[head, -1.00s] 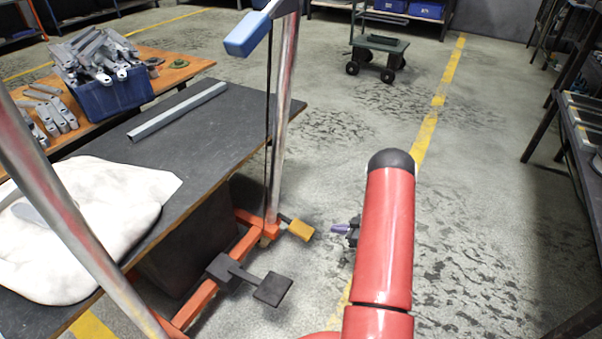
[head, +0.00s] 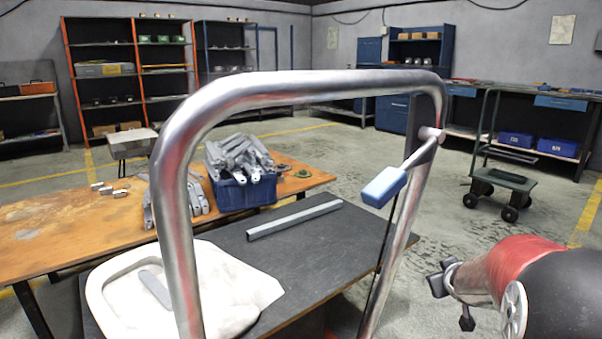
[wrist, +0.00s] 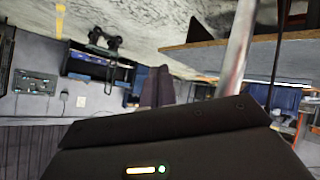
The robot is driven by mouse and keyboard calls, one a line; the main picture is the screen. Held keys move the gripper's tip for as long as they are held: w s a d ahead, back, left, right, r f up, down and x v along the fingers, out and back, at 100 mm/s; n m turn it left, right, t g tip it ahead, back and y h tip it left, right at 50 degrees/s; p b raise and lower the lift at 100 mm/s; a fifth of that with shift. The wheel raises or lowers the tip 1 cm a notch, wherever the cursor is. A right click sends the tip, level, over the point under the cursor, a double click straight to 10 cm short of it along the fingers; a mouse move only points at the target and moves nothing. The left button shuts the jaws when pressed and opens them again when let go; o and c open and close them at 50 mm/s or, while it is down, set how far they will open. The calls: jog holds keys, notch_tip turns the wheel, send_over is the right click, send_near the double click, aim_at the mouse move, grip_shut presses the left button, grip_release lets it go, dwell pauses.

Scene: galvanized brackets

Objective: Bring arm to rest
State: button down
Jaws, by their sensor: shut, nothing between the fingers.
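My red arm (head: 520,262) is folded at the lower right of the head view, its rounded dark end close to the camera. My gripper (head: 450,290) shows small and dark at the left end of the arm, right of the steel frame. It is shut and holds nothing. In the wrist view the dark housing of my gripper (wrist: 165,145) fills the bottom, and the room appears upside down.
A bent steel tube frame (head: 300,84) with a blue pad (head: 384,187) stands in front. A cart (head: 500,180) stands beyond open floor.

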jog(key=s+a+r+m+g+p, duration=0.1)
jog(key=s+a+r, duration=0.35)
jog(key=s, duration=0.25)
jog(key=s+a+r+m+g, duration=0.1)
jog(key=s+a+r, duration=0.2)
jog(key=s+a, duration=0.4)
jog(key=s+a+g+y, duration=0.1)
jog(key=s+a, duration=0.3)
jog(key=s, duration=0.3)
jog(key=s+a+g+y+p, duration=0.1)
jog(key=s+a+y, duration=0.1)
jog(key=s, duration=0.6)
jog(key=shift+s+a+g, duration=0.3)
jog(key=shift+a, duration=0.6)
